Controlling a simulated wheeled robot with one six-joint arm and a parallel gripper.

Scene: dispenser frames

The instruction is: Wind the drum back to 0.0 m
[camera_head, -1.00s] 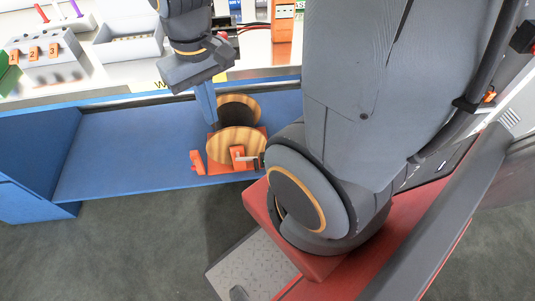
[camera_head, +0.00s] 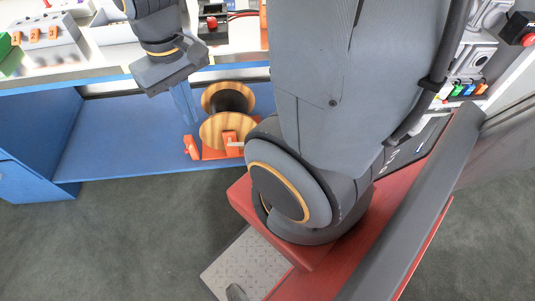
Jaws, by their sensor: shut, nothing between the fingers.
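The drum (camera_head: 226,131) has two round wooden flanges with dark cable wound between them. It sits on an orange stand (camera_head: 229,139) on the blue lower shelf. A crank arm (camera_head: 237,144) shows at the drum's near face, its right end hidden behind my arm. A small orange part (camera_head: 190,147) stands at the stand's left. My gripper (camera_head: 187,112) points down, just left of the drum's far flange. Its thin blue fingers are shut and empty; they look apart from the drum. No length reading is legible.
The blue shelf (camera_head: 110,140) is clear left of the drum. Above it, the white worktop holds a grey block with orange tags (camera_head: 48,38) and a black box with a red button (camera_head: 212,24). My large arm links cover much of the right side.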

